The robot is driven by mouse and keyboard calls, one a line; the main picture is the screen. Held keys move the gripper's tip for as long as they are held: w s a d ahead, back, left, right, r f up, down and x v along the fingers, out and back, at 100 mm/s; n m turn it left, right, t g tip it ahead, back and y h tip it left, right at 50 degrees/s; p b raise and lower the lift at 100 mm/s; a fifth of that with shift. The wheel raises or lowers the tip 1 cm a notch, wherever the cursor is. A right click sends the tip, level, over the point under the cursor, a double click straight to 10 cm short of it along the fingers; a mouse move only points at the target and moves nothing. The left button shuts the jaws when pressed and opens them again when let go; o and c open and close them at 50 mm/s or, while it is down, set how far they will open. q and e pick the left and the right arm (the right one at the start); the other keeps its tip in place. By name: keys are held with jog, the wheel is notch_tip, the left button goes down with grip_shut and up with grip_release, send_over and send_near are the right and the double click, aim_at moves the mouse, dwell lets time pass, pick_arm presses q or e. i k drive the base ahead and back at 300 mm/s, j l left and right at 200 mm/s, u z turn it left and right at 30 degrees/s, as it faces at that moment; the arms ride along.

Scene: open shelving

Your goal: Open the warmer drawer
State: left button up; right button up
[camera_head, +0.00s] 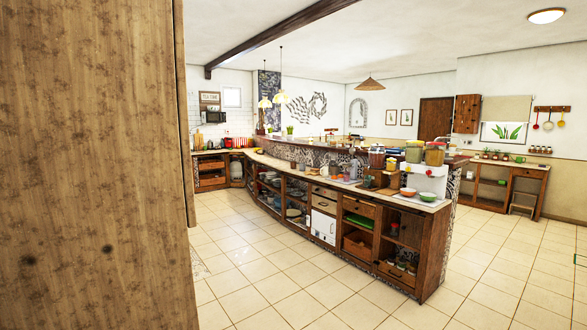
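A long curved wooden kitchen counter (395,198) with open shelves and drawers stands across the middle of the room. A small white-fronted unit (323,227) is built into its near side, low down, and looks shut. I cannot tell which of these is the warmer drawer. Neither of my grippers shows in the head view.
A large brown wooden panel (95,160) stands very close and fills the left of the view. The tiled floor (262,272) between it and the counter is clear. A wooden side table (510,172) stands at the far right wall. Bowls and jars crowd the counter's right end.

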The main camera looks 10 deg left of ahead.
aim_at(324, 203)
jog(key=i+l+z, duration=0.5)
jog(key=i, duration=0.55)
jog(key=i+j+z, duration=0.1)
jog(key=i+z, duration=0.4)
jog(key=i, duration=0.55)
jog(key=i+j+u, duration=0.2)
jog(key=i+u, duration=0.2)
jog(key=i, duration=0.2)
jog(key=i+u, duration=0.45)
jog(key=i+l+u, duration=0.15)
jog(key=i+u, duration=0.25)
jog(key=i, duration=0.3)
jog(key=i+l+u, duration=0.4)
jog(key=i, duration=0.15)
jog(key=i+u, duration=0.15)
jog(key=i, duration=0.35)
jog(key=i+u, duration=0.15)
jog(key=i, duration=0.35)
jog(key=i+l+u, duration=0.15)
jog(key=i, duration=0.35)
jog(key=i+l+u, duration=0.1)
jog(key=i, duration=0.35)
jog(key=i+l+u, duration=0.15)
jog(key=i, duration=0.35)
